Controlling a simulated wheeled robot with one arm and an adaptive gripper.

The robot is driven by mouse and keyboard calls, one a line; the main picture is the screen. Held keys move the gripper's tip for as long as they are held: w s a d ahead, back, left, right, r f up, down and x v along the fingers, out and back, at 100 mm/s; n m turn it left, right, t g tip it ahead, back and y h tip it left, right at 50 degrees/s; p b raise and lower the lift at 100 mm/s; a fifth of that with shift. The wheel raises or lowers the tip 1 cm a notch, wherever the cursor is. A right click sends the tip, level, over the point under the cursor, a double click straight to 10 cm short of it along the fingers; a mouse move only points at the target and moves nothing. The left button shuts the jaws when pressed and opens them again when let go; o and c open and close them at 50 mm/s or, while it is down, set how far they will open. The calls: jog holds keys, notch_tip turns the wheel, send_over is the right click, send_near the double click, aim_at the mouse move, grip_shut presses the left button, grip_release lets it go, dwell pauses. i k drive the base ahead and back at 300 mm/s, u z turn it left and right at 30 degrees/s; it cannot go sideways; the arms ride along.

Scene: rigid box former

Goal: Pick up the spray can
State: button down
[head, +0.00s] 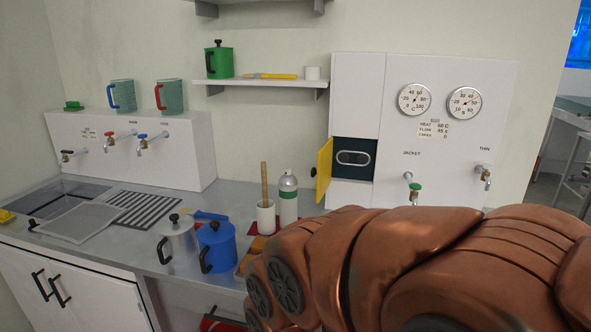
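The spray can (288,203) stands upright on the counter. It is a white and grey cylinder with a green band and a domed top. It is close to the right of a white cup (266,217) that holds a wooden stick. My copper-coloured arm fills the lower right of the head view, in front of the counter and below the can. The gripper at its end cannot be made out, so its fingers and anything in them are hidden.
A blue canister (217,247) and a clear canister (179,240) stand left of the cup, near the front edge. A yellow door (324,170) stands open to the can's right. A shelf (262,81) hangs above. A sink (62,195) is at left.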

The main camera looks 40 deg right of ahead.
aim_at(288, 185)
jog(key=u, duration=1.1)
jog(key=i, duration=1.45)
jog(key=z, duration=1.75)
